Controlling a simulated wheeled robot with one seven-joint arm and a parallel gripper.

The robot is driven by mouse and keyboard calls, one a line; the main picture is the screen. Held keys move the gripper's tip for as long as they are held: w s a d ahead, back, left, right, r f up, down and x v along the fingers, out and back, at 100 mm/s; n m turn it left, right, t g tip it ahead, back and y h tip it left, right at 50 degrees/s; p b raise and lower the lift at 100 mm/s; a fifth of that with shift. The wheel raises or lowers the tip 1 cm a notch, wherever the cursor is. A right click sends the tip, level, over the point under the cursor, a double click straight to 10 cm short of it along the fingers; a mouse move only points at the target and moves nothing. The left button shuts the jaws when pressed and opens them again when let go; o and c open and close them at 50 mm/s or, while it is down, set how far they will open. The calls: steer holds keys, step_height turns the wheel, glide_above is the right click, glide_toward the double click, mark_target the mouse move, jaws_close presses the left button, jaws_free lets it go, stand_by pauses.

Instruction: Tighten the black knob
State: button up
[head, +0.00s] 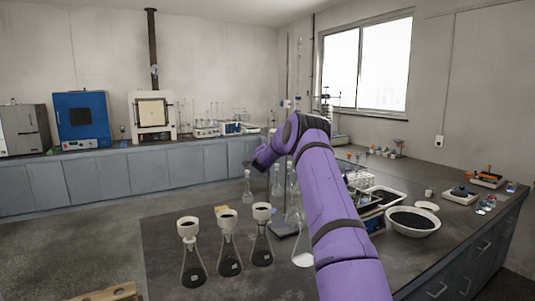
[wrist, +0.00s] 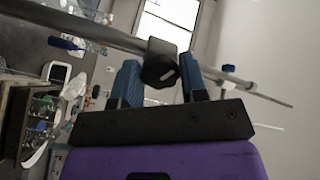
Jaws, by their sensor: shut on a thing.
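In the head view my gripper (head: 262,159) is at the end of my purple arm, above the glassware on the near bench. The knob is too small or hidden to make out there.
Conical flasks with filter cups (head: 193,262) stand on the near bench (head: 160,240), left of my arm. A white bowl (head: 413,222) and trays are to its right. A blue oven (head: 84,120) stands on the far counter. Floor at left is mostly free.

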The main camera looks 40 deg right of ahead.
steer(key=m, duration=0.6)
steer(key=shift+f+m, duration=0.1)
steer(key=shift+m, duration=0.2)
stand_by(0.5)
steer(key=o, duration=0.9)
steer(key=v, duration=1.1)
steer(key=shift+w, duration=0.1)
